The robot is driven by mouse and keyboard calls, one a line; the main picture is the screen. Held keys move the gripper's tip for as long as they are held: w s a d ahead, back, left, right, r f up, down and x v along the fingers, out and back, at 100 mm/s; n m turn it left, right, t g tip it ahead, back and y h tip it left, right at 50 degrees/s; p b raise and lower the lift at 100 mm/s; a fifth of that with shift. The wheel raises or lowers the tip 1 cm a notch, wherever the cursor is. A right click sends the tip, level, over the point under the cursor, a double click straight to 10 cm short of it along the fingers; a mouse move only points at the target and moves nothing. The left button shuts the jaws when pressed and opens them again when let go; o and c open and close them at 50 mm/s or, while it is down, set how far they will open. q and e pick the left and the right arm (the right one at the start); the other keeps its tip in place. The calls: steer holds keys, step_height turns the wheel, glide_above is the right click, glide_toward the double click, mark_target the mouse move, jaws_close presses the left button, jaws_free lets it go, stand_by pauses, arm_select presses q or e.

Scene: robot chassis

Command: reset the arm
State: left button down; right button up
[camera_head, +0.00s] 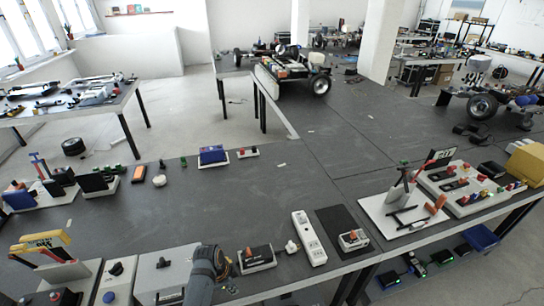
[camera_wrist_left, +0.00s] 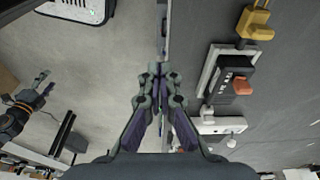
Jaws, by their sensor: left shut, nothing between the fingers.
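My left gripper (camera_wrist_left: 159,72) is in the middle of the left wrist view, its two green and purple fingers closed together at the tips with nothing between them. It is over the table's front edge. In the head view my left arm (camera_head: 207,270) rises at the bottom, over the front of the grey table (camera_head: 225,215); its fingers are hard to make out there. A dark arm with a small gripper (camera_wrist_left: 42,86), which looks like my right one, shows small at the left of the left wrist view. Its finger opening is unclear.
Near the edge are a black-and-white switch box (camera_head: 257,259), a white power strip (camera_head: 309,238) and an orange-topped socket box (camera_head: 353,239). A white board with red and black parts (camera_head: 404,212) lies to the right. The table's middle is largely clear.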

steer(key=w+f+b, duration=0.2)
steer(key=w, duration=0.4)
arm_select(q)
steer(key=s+a+f+n+y+b, duration=0.1)
steer(key=s+a+f+n+b, duration=0.3)
steer(key=f, duration=0.6)
steer(key=s+a+f+n, duration=0.1)
steer(key=s+f, duration=0.5)
steer(key=f, duration=0.4)
steer(key=s+a+f+n+y+b, duration=0.1)
steer(key=s+a+f+n+b, duration=0.15)
steer(key=s+f, duration=0.55)
steer(key=s+a+f+n+b, duration=0.2)
steer(key=s+a+f+n, duration=0.1)
steer(key=s+f, duration=0.3)
steer(key=s+a+f+n+b, duration=0.2)
steer(key=s+a+f+n, duration=0.1)
steer(key=s+f, duration=0.4)
steer(key=s+a, duration=0.1)
steer(key=s, duration=0.2)
steer(key=shift+a+n+t+y, duration=0.3)
steer(key=shift+n+y, duration=0.05)
steer(key=shift+y, duration=0.05)
arm_select(e)
step_height(320, 180, down, 11)
steer(key=s, duration=0.2)
steer(key=shift+r+t, duration=0.15)
steer(key=shift+t, duration=0.15)
steer(key=shift+s, duration=0.2)
